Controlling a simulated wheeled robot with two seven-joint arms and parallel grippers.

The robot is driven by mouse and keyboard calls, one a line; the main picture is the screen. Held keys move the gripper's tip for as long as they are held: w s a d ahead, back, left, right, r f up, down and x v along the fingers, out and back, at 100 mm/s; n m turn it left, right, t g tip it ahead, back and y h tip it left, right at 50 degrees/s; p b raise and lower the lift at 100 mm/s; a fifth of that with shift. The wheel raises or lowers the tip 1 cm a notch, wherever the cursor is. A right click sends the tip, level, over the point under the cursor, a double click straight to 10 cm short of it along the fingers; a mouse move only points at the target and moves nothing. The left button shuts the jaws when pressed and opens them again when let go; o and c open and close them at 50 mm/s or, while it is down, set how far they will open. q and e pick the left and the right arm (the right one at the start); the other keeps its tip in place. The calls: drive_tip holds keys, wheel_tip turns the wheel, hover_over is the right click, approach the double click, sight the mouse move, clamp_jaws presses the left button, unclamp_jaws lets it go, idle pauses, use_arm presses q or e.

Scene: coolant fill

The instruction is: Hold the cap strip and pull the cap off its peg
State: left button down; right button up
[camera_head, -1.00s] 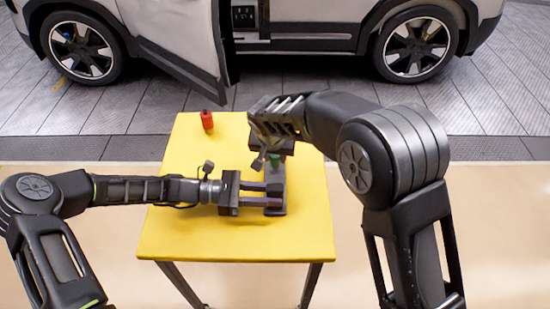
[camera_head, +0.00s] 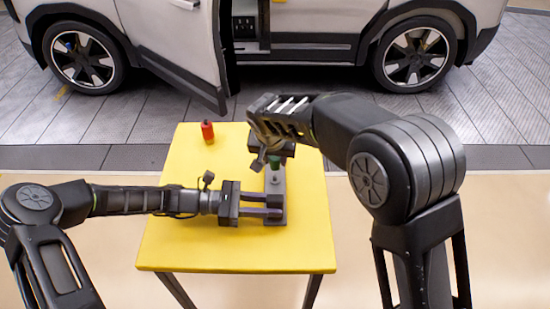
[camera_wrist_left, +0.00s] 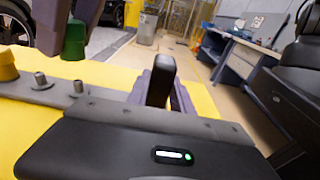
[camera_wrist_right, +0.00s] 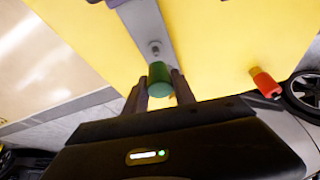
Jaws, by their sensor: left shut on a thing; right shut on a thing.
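The grey cap strip (camera_head: 279,183) lies on the yellow table, and its bare pegs (camera_wrist_left: 78,87) show in the left wrist view. My left gripper (camera_head: 272,206) is shut across the strip's near end; a black block (camera_wrist_left: 160,82) shows between its fingers (camera_wrist_left: 182,100). My right gripper (camera_wrist_right: 157,88) is shut on the green cap (camera_wrist_right: 160,78). In the left wrist view the green cap (camera_wrist_left: 75,42) hangs above a bare peg, with a gap below it. The green cap also shows in the head view (camera_head: 274,162), below the right gripper, which hides part of the strip's far end.
A red bottle-like item (camera_head: 208,132) stands at the table's back left. A yellow, cap-like piece (camera_wrist_left: 7,66) shows at the left edge of the left wrist view. The table's front left (camera_head: 185,245) is clear. A car with an open door (camera_head: 190,55) stands behind.

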drive_tip(key=shift+r, duration=0.15)
drive_tip(key=shift+r, duration=1.85)
use_arm(q)
drive_tip(key=c, duration=1)
unclamp_jaws()
drive_tip(key=shift+c, duration=0.2)
drive_tip(key=shift+a, duration=0.1)
drive_tip(key=a, duration=0.8)
drive_tip(key=a+r, duration=0.1)
drive_tip(key=a, duration=0.2)
drive_tip(key=shift+a+r, duration=0.1)
drive_tip(key=shift+a, duration=0.3)
